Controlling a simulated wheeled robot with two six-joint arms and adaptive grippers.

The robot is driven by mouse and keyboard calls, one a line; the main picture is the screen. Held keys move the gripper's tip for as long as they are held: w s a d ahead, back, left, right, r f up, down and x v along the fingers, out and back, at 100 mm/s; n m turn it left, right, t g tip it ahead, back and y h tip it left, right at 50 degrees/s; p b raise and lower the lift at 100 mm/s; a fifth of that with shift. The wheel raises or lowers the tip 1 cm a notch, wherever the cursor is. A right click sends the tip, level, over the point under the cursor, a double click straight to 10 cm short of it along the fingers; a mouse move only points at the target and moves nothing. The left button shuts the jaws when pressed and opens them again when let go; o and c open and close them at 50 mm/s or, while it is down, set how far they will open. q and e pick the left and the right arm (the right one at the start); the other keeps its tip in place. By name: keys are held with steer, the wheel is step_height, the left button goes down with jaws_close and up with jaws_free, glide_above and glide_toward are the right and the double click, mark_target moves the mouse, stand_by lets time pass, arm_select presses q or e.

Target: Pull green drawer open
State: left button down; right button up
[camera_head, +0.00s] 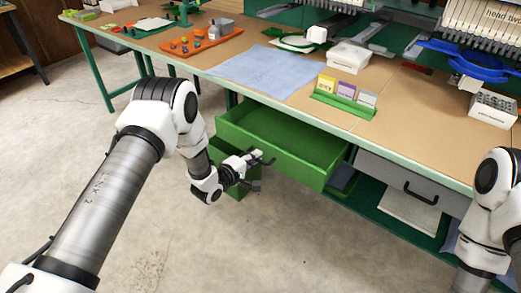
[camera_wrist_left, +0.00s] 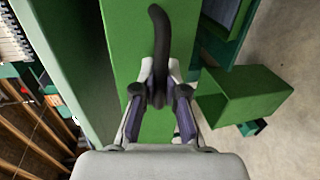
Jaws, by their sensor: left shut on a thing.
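The green drawer (camera_head: 290,132) hangs under the workbench in the head view and is pulled well out, with its empty inside showing. Its dark curved handle (camera_wrist_left: 158,40) runs down the green drawer front in the left wrist view. My left gripper (camera_head: 258,160) is at the drawer's front face in the head view. In the left wrist view its fingers (camera_wrist_left: 158,92) are closed around the handle. The right arm shows at the right edge of the head view, but its gripper is out of view.
The workbench (camera_head: 215,62) carries a blue cloth (camera_head: 265,70), an orange tray (camera_head: 197,42) and a card holder (camera_head: 343,100). A grey drawer (camera_head: 412,182) with a dark handle is right of the green one. A green open box (camera_wrist_left: 245,95) is beside the drawer front. Floor in front is clear.

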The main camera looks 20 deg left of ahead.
arm_select(q)
steer(key=f+p+v, duration=0.3)
steer(key=v, duration=1.1)
steer(key=shift+s, duration=0.3)
steer(key=shift+a, duration=0.1)
steer(key=c, duration=1.2)
jaws_free()
steer(key=v, duration=1.2)
